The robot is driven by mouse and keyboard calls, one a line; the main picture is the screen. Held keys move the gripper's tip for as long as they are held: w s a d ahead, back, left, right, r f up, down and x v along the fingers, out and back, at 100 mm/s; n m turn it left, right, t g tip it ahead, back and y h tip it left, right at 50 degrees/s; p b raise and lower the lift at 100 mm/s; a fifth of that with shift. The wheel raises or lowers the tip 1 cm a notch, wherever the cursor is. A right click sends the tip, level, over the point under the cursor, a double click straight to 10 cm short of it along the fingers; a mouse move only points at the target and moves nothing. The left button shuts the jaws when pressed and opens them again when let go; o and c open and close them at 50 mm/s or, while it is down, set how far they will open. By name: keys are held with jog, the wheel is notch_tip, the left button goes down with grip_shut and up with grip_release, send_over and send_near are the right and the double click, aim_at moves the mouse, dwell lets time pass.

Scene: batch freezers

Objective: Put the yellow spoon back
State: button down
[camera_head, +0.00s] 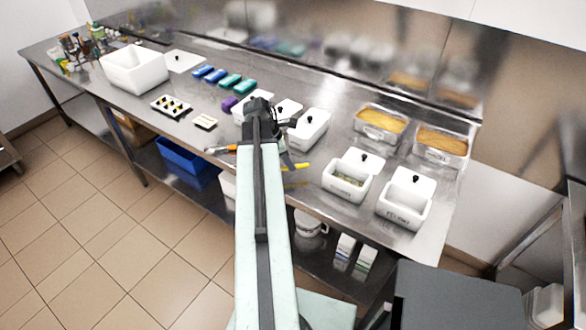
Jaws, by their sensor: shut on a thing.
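My arm reaches up from the bottom middle over the steel bench (325,207). My dark gripper (272,117) is at its far end, near the white tubs at mid-bench. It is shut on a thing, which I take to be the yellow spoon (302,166). Only a short yellow length of the spoon shows, just right of my arm and near the bench's front edge. Its other end and the grip itself are hidden behind my arm.
White tubs (310,130) stand close beside my gripper. Labelled tubs (345,184) and steel pans of yellow stuff (380,122) stand to the right. An orange-handled tool (231,148) lies left of my arm. Blue and green blocks (231,81) lie farther back.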

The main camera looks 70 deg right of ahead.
aim_at(292, 175)
jog(key=shift+s+d, duration=0.15)
jog(key=shift+d, duration=0.15)
jog(key=f+b, duration=0.4)
jog(key=shift+s+d, duration=0.15)
jog(key=shift+d, duration=0.1)
jog(key=shift+r, duration=0.2)
jog(key=shift+f, duration=0.15)
jog(key=c, duration=1.5)
grip_release()
jog(key=shift+o, duration=0.2)
